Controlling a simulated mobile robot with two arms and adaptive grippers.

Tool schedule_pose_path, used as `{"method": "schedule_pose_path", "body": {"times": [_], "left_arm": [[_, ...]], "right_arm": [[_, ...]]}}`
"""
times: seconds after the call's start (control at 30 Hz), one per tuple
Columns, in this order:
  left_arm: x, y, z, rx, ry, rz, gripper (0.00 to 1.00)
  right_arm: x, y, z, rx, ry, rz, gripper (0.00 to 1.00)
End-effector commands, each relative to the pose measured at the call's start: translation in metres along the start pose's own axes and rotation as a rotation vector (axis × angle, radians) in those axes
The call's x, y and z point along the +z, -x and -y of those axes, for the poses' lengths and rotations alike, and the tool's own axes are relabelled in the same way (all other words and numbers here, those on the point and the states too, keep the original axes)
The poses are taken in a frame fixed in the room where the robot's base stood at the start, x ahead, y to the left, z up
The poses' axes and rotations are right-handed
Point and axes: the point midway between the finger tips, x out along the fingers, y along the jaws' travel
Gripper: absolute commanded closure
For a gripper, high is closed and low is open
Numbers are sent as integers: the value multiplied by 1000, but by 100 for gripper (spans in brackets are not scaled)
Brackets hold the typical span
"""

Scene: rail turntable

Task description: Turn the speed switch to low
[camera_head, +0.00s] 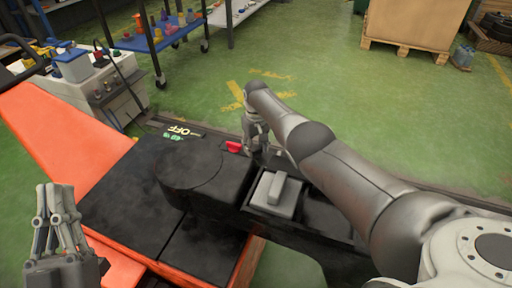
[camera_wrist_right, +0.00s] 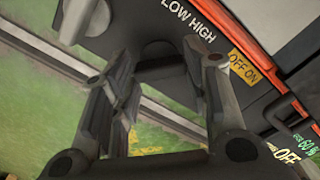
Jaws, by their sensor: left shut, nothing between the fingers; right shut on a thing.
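My right gripper (camera_head: 258,146) is down at the far edge of the black turntable machine, just right of a red switch (camera_head: 233,147). In the right wrist view its fingers are on both sides of a dark piece (camera_wrist_right: 160,50), which looks like the speed switch, below the white LOW HIGH label (camera_wrist_right: 188,20). The fingers partly hide this piece, and I cannot tell which way it points. My left gripper (camera_head: 55,192) is shut and empty at the lower left, apart from the machine.
A yellow OFF ON label (camera_wrist_right: 243,67) lies beside the right finger. The round black turntable (camera_head: 190,165) and a grey block (camera_head: 278,190) are close to my right arm. A white box (camera_head: 105,90) and blue-shelved cart (camera_head: 160,38) stand behind.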

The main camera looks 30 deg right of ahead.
Motion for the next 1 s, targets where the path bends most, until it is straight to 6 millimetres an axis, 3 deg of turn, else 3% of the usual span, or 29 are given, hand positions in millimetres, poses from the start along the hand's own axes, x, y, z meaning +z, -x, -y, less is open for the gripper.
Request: {"method": "schedule_pose_path", "body": {"times": [0.6,1.0], "left_arm": [[-5,0,-1,1,2,-30,100],[-6,0,-1,2,2,-35,100]], "right_arm": [[0,0,0,1,545,-1,81],[0,0,0,0,720,-1,81]]}}
